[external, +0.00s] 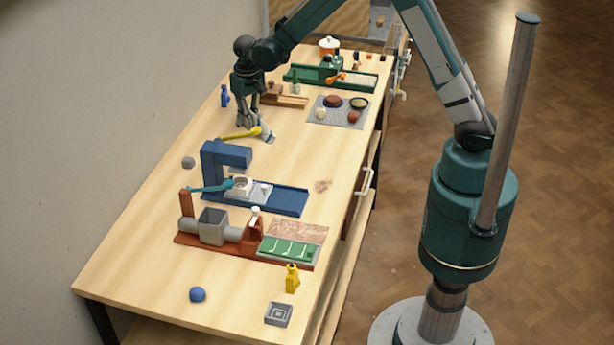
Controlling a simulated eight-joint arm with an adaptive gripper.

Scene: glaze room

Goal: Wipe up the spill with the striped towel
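My gripper (245,121) points down over the far half of the table, near the wall side. A small pale blue-and-white cloth-like thing (267,135), possibly the striped towel, lies just right of and below the fingertips; its stripes are too small to make out clearly. I cannot tell whether the fingers touch it or how far apart they are. A brownish blotch (323,186), which looks like the spill, lies on bare wood near the table's right edge, to the right of the blue press-like device.
A yellow long-handled tool (239,133) lies beside the cloth. The blue device (225,160) stands between the wall side and the blotch. A grey speckled mat (337,121) with round items is behind the blotch. Wood between mat and blotch is clear.

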